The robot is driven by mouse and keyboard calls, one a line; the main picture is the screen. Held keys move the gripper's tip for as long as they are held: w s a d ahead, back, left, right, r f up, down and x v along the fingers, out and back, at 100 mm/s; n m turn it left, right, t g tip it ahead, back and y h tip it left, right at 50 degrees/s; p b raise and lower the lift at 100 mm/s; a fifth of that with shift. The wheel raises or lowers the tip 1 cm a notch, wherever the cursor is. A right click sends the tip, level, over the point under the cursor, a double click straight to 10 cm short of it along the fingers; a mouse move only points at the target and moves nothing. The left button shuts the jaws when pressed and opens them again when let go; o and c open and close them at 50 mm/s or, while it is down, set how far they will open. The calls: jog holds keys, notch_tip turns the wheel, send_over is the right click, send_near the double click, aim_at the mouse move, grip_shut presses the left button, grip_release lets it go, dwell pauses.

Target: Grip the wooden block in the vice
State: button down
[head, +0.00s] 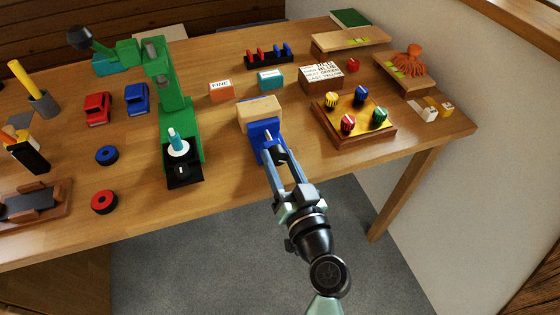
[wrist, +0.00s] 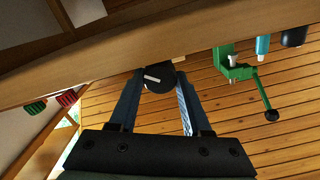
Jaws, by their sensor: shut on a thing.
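The blue vice (head: 266,136) stands at the front edge of the wooden bench in the head view. The pale wooden block (head: 260,109) sits at its top, between its jaws as far as I can see; any gap there is too small to tell. My gripper (head: 279,158) reaches up from below to the vice's front. In the wrist view my gripper (wrist: 158,88) has its two fingers on either side of a dark round vice knob (wrist: 158,82) with a pale bar across its face, and is shut on it. The block is mostly hidden in the wrist view.
A green drill press (head: 172,95) stands left of the vice. A wooden board with coloured knobs (head: 355,118) lies to the right. Orange (head: 221,91) and teal (head: 270,79) blocks stand behind. The bench's front edge (head: 225,215) runs below the vice.

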jog(key=shift+m, duration=0.4)
jog(key=shift+c, duration=1.8)
grip_release()
jog(key=b+v, duration=0.1)
jog(key=v, duration=1.2)
